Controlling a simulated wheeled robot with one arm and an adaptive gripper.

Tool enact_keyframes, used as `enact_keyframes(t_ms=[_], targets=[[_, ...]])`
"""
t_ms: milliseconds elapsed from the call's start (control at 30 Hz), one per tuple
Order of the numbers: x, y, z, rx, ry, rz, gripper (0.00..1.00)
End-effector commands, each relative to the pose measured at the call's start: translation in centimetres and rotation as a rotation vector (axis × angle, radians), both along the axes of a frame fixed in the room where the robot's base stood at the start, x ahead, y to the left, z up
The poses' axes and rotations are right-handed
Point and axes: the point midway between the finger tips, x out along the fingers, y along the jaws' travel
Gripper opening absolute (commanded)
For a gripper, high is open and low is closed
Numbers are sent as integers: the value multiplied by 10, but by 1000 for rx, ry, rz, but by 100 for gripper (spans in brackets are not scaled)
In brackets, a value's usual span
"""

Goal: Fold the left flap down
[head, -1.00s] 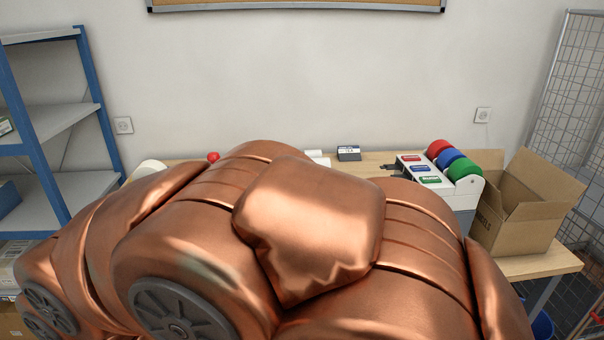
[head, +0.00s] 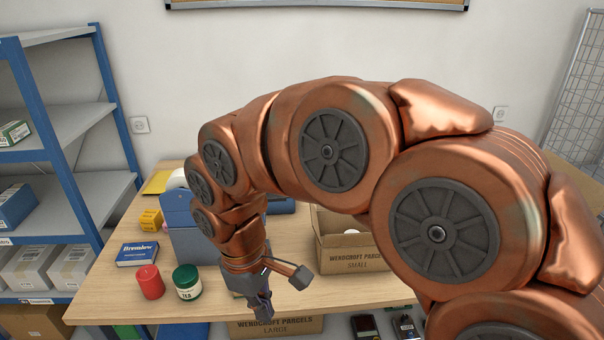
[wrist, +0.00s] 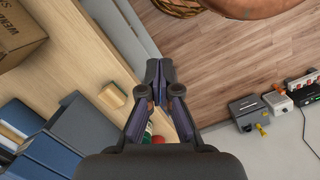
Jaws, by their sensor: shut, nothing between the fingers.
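A small open cardboard box (head: 350,260) marked "Wendcroft Parcels Small" stands on the counter, with a round pale item just showing inside. My arm hides its top right part, and I cannot make out how its left flap lies. Part of a cardboard box (wrist: 15,35) shows at the upper left of the wrist view. My gripper (head: 264,308) points down at the counter's front edge, left of the small box and apart from it. In the wrist view my gripper (wrist: 158,85) has its fingers together, with nothing between them.
Left of my gripper stand a green tea jar (head: 187,282), a red candle-like cylinder (head: 149,282), a blue carton (head: 137,254) and a blue-grey holder (head: 190,240). Blue shelving (head: 60,150) stands at the left.

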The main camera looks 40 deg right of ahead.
Motion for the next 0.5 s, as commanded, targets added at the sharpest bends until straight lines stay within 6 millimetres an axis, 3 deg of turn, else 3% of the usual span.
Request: enact_keyframes(t_ms=[33,200,400,500], targets=[[19,-9,18,0,-3,52,0],[73,-49,46,-13,1,215,0],[128,-111,67,-36,22,352,0],[146,-147,72,-50,47,395,0]])
